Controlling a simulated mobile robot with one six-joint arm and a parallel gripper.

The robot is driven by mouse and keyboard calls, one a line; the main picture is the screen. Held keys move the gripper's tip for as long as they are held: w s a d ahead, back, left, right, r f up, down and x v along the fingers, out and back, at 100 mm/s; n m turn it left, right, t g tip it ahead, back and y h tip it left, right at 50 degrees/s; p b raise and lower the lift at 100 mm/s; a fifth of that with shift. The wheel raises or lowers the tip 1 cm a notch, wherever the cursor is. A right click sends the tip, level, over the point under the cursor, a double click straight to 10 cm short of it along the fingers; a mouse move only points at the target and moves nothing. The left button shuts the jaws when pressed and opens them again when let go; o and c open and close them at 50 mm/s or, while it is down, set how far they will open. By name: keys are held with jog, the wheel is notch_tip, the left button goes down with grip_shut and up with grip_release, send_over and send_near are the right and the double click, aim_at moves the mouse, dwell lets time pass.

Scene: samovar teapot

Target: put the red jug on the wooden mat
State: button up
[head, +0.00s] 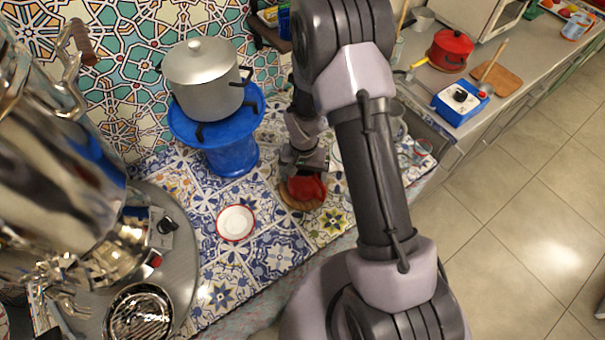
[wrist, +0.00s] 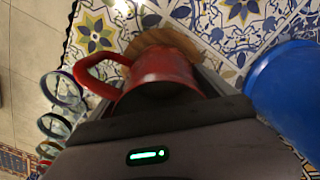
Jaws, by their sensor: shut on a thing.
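The red jug (head: 309,187) is in my gripper (head: 303,166), partly hidden under it in the head view. In the wrist view the red jug (wrist: 162,68) sits between the jaws, with its handle out to the left. The round wooden mat (head: 290,199) shows around the jug's lower part in the head view, and its edge (wrist: 150,38) shows behind the jug in the wrist view. The jug is over the mat; I cannot tell whether its base touches it.
A white saucer with a red rim (head: 236,223) lies left of the mat. A blue stool (head: 230,157) bearing a grey pot (head: 203,75) stands behind it. A large shiny samovar (head: 60,160) is at the left. Several glasses (wrist: 62,90) stand near the counter edge.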

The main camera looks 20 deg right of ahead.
jog(key=o, duration=1.6)
jog(key=shift+f, duration=0.1)
notch_tip(320, 180, up, 26)
jog(key=s+a+t+p, duration=0.1)
jog(key=s+t+p, duration=0.1)
jog(key=p, duration=0.1)
jog(key=s+a+r+t, duration=0.1)
jog(key=s+r, duration=0.3)
jog(key=s, duration=0.1)
jog(key=s+a+r+t+y, duration=0.1)
jog(key=s+r, duration=0.4)
jog(key=s, duration=0.1)
jog(key=s+a+r+n+t+y, duration=0.1)
jog(key=s+r, duration=0.3)
jog(key=s, duration=0.1)
jog(key=shift+s+a+r+t, duration=0.3)
jog(key=shift+s+r+t, duration=0.05)
jog(key=shift+t, duration=0.05)
notch_tip(320, 180, down, 10)
jog(key=b, duration=0.9)
jog(key=shift+r, duration=0.15)
